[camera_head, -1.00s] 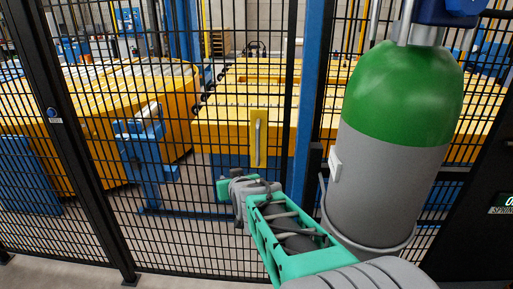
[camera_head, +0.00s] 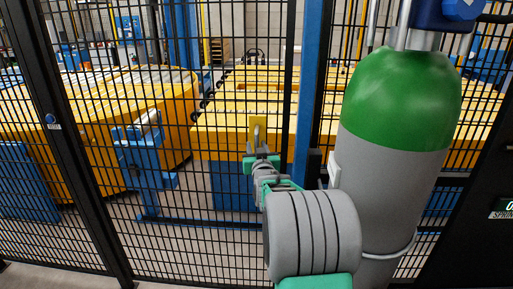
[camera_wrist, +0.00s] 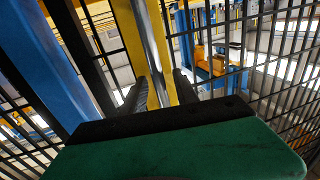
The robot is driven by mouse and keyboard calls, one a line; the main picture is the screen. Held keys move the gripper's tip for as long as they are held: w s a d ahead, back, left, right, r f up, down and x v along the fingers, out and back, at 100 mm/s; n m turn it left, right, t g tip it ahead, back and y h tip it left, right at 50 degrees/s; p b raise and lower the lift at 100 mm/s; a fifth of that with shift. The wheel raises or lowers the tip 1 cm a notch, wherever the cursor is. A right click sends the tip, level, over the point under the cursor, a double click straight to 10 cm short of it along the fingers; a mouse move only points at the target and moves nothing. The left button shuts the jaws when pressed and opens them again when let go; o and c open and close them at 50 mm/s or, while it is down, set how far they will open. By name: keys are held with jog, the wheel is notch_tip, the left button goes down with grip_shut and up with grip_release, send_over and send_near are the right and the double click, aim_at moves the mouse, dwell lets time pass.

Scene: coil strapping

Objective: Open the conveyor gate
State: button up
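The conveyor gate is a black mesh panel (camera_head: 216,225) between a black post on the left and a blue post on the right. A yellow plate (camera_head: 257,122) with an upright grey handle (camera_head: 259,134) is on its right side. My gripper (camera_head: 259,155) is at the lower part of the plate in the head view, partly hiding the handle. In the wrist view my gripper (camera_wrist: 161,88) is open, with a dark finger on each side of the handle (camera_wrist: 152,40). Whether either finger touches the handle cannot be told. The gate looks shut.
A blue post (camera_head: 308,95) stands close to the right of the handle. A large grey and green gas cylinder (camera_head: 390,160) stands right of my arm. Yellow conveyors (camera_head: 225,140) and a blue stand (camera_head: 143,165) are behind the mesh.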

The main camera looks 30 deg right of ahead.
jog(key=shift+c, duration=0.3)
grip_shut()
dwell(1.0)
